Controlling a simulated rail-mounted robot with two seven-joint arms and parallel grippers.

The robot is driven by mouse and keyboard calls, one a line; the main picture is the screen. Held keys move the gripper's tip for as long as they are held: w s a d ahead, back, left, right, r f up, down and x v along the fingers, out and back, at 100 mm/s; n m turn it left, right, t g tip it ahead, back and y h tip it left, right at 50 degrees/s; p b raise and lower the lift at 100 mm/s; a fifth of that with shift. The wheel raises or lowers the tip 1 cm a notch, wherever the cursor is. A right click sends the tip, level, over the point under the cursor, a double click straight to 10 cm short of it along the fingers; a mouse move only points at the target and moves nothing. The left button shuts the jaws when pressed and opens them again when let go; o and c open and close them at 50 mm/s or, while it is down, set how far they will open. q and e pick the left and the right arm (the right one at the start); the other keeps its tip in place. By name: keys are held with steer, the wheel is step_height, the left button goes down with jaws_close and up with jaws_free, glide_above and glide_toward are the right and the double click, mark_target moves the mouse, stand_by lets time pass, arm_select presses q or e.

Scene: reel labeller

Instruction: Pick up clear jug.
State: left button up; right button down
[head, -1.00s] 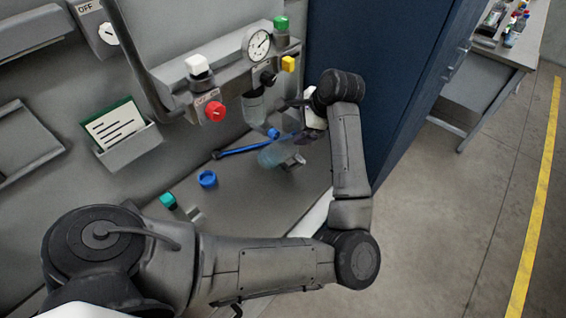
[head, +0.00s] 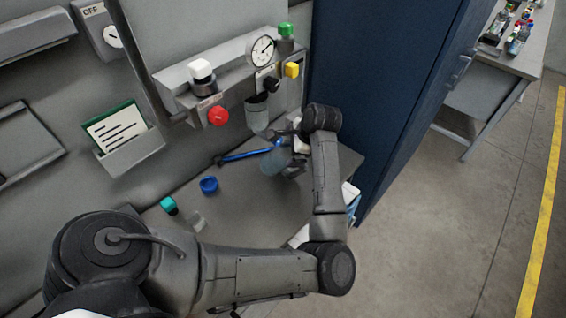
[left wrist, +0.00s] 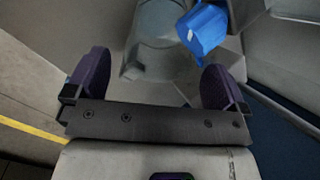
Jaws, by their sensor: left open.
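The dark purple fingers of the left gripper (left wrist: 156,76) are spread wide with nothing held. Contact with the jug cannot be told. My right gripper is not in view.
A blue bar (head: 245,155) lies behind the jug. A blue ring-like cap (head: 209,185) and a teal-capped item (head: 169,205) lie to the left. A clear bowl (head: 257,114) hangs under the gauge (head: 262,50). A blue cabinet (head: 385,90) stands close on the right.

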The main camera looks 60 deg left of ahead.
mark_target(288, 152)
arm_select(q)
steer(key=shift+x, duration=1.95)
steer(key=shift+w, duration=0.15)
steer(key=shift+c, duration=0.5)
steer(key=c, duration=1)
